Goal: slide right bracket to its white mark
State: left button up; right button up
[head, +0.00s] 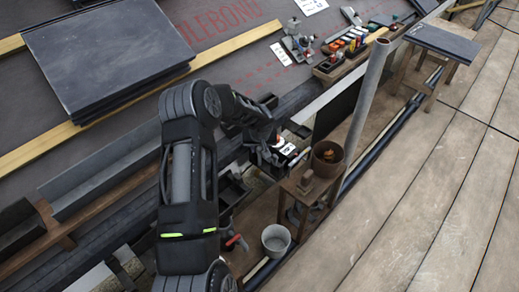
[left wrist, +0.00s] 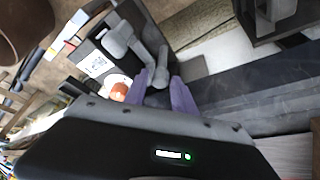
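My left gripper (head: 268,152) is low at the roof's lower edge in the head view, partly hidden by its own black arm. In the left wrist view its two purple fingers (left wrist: 165,88) stand apart. A grey angled part (left wrist: 125,42), which may be the right bracket, lies just beyond them, and its lower end is at the gap between the fingertips. I cannot tell whether they grip it. A white label with dark print (left wrist: 97,65) is beside it. I cannot make out the white mark for certain. My right gripper is not in view.
A stack of dark slates (head: 105,50) lies on the roof at upper left, between yellow battens (head: 240,40). A grey pole (head: 365,105), a small wooden stand (head: 310,187) with a brown pot (head: 327,158), and a grey bucket (head: 276,240) are nearby.

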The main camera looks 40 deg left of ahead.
pick_arm(q)
jog(key=shift+f, duration=0.15)
grip_shut()
dwell(1.4)
